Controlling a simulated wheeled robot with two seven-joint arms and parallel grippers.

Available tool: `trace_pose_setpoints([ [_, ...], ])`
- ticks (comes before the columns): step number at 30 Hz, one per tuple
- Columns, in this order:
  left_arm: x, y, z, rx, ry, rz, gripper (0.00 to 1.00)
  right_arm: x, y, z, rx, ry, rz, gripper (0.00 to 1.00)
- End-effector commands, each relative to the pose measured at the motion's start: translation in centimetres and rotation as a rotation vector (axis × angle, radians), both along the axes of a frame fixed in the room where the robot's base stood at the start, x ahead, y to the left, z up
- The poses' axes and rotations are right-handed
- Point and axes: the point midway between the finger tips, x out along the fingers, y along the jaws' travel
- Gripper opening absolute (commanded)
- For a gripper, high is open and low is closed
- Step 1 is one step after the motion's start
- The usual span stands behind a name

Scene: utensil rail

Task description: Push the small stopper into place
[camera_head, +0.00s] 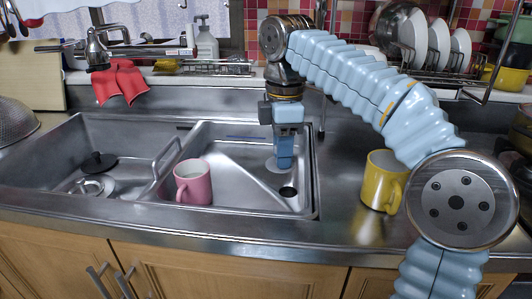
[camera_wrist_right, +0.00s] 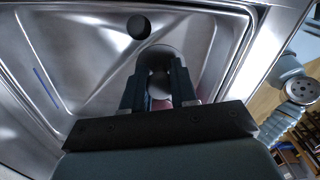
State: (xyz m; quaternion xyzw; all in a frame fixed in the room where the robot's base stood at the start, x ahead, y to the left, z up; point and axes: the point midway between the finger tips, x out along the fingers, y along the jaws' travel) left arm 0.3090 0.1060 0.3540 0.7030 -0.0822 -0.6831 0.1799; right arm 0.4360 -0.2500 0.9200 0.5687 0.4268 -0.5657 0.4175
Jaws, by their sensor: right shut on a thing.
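The small stopper is a grey disc (camera_head: 272,165) in the right sink basin. In the wrist view its round plate (camera_wrist_right: 160,54) shows with a darker knob between the fingers. My right gripper (camera_head: 285,165) points down into the basin and is shut on the stopper's knob; its fingers also show in the wrist view (camera_wrist_right: 160,82). The dark round drain hole (camera_head: 288,192) is uncovered, a little nearer the front than the stopper. In the wrist view the hole (camera_wrist_right: 138,27) lies just beyond the disc, apart from it. My left gripper is not in view.
A pink mug (camera_head: 193,186) stands in the same basin, left of the drain. The left basin holds a larger black stopper (camera_head: 98,162) beside a metal drain (camera_head: 92,185). A yellow mug (camera_head: 376,181) stands on the counter right of the sink. The basin's front wall is near the hole.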

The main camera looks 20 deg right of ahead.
Motion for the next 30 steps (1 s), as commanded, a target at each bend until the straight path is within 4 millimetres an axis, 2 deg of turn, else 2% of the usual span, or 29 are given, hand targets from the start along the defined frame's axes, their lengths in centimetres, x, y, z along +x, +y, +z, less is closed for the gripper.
trace_pose_setpoints([
  [3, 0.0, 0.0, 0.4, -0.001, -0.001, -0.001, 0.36, 1.4, -2.0, -0.8, -0.01, 0.001, -0.093, 0.0],
  [7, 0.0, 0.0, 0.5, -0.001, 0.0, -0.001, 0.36, 2.1, -3.3, -1.4, -0.016, -0.002, -0.146, 0.0],
  [20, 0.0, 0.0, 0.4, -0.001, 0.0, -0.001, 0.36, 2.2, -3.5, -1.7, -0.02, -0.002, -0.154, 0.0],
  [30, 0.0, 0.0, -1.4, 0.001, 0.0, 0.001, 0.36, 2.2, -3.5, -4.1, -0.019, -0.001, -0.154, 0.0],
])
